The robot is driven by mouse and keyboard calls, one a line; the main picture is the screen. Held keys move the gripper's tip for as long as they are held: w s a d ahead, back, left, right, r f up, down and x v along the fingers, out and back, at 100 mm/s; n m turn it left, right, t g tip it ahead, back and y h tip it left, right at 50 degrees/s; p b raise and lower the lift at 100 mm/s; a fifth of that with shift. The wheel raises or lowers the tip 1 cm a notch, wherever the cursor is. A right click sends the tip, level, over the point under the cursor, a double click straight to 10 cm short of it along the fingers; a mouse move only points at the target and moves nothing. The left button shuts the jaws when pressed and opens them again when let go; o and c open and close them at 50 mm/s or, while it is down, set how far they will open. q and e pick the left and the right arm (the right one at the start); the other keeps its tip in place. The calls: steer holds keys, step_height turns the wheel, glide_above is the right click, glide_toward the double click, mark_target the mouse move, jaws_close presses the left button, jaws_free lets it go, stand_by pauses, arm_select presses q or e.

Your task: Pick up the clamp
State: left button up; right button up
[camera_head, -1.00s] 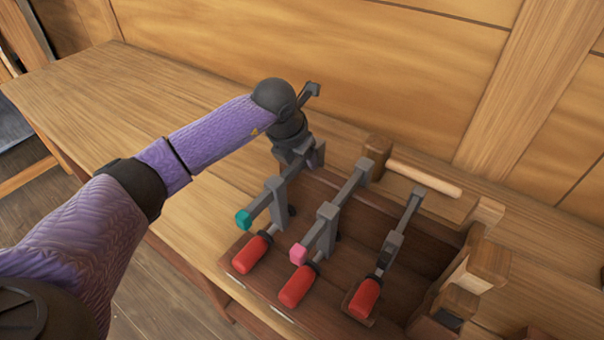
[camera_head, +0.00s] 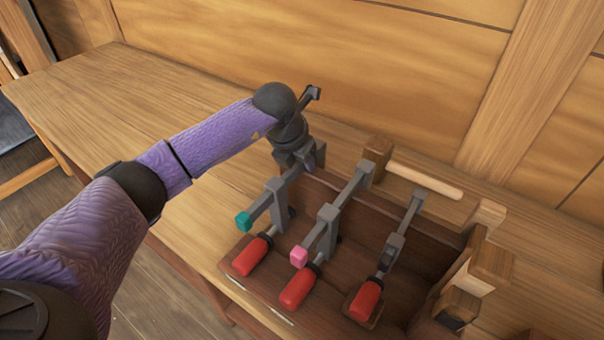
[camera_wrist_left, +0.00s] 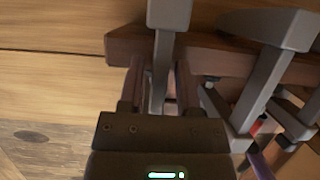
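Three grey bar clamps with red handles stand in a wooden rack (camera_head: 335,190). The left clamp (camera_head: 278,203) has a teal pad, the middle clamp (camera_head: 328,222) a pink pad; the right clamp (camera_head: 401,232) shows no coloured pad. My left gripper (camera_head: 306,158) is at the upper end of the left clamp. In the left wrist view, the fingers (camera_wrist_left: 160,90) are on both sides of a grey clamp bar (camera_wrist_left: 160,65), with gaps visible, so it looks open around the bar. The fingertips are partly hidden in the head view. My right gripper is not in view.
A wooden mallet-like tool with a pale handle (camera_head: 424,180) lies at the rack's back right. Wooden blocks (camera_head: 490,265) are at the right. A plank wall (camera_head: 400,90) stands close behind. The bench top (camera_head: 110,90) at the left is clear.

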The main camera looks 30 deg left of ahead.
arm_select(q)
jaws_close()
stand_by(1.1)
